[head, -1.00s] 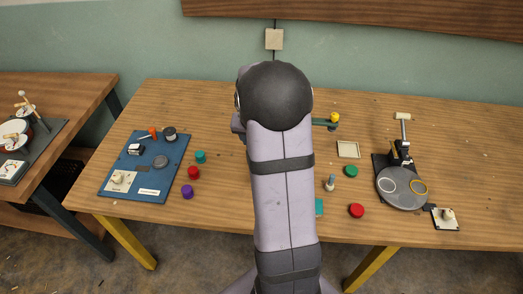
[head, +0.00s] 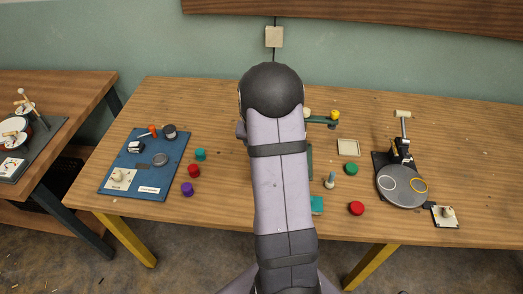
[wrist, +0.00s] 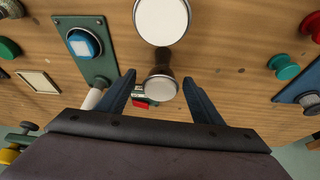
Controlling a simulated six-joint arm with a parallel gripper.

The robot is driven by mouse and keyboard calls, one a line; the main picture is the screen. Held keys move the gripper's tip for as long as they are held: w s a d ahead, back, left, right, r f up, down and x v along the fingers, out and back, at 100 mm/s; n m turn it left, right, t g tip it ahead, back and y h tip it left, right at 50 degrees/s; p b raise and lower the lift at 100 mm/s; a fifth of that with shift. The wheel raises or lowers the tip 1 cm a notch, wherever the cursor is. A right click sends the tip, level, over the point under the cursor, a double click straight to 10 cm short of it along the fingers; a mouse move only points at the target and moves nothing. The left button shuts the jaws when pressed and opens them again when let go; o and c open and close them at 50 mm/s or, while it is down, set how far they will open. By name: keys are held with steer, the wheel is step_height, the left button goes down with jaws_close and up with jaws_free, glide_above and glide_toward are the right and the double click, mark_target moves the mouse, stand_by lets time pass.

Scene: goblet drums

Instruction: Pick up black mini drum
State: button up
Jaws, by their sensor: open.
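In the wrist view a small dark drum (wrist: 161,66) with a pale round head shows in front of my gripper (wrist: 162,84). Its pale head lies between the two blue-grey fingertips, with space on both sides. My gripper is open and empty. In the head view my arm covers the drum and gripper.
A green panel with a blue button (wrist: 84,44) and a white post (wrist: 95,97) stand left in the wrist view. A small red piece (wrist: 143,102) lies just beyond the drum. The blue board (head: 130,182) and turntable (head: 402,197) stand at either side.

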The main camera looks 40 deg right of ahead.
steer(key=shift+p+x, duration=0.3)
steer(key=shift+x, duration=1.75)
steer(key=c, duration=1.1)
